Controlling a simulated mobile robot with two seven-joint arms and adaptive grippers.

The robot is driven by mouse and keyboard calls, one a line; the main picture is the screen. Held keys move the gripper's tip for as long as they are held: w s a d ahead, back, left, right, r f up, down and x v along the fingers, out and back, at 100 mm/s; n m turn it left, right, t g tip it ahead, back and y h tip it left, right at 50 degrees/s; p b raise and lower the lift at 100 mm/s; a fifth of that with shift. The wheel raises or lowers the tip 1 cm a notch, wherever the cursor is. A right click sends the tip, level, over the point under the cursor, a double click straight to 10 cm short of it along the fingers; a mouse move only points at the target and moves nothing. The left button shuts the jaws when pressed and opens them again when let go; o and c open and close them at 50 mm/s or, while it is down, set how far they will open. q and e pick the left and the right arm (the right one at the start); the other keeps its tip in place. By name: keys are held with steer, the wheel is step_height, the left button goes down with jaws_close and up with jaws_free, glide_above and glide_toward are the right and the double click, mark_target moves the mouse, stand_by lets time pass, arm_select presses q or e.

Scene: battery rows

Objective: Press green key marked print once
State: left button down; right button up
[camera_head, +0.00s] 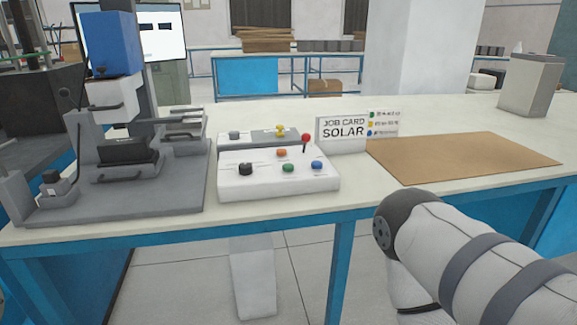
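A white control box (262,187) stands near the front edge of the bench. A green key (288,168) is on its sloped face, between a black knob (245,169) to the left and a blue key (317,164) to the right. An orange key (282,153) sits above the green one. The labels beside the keys are too small to read. A red-topped lever (306,139) rises at the box's right rear. Nothing touches the green key. Part of my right arm shows at the lower right, in front of the bench. Neither gripper is in view.
A sign reading "JOB CARD SOLAR" (342,132) stands behind the box on the right. A grey press-like fixture (120,190) stands close to its left. A brown board (460,158) lies flat to the right. A yellow knob (280,131) and a grey knob (234,135) are at the rear.

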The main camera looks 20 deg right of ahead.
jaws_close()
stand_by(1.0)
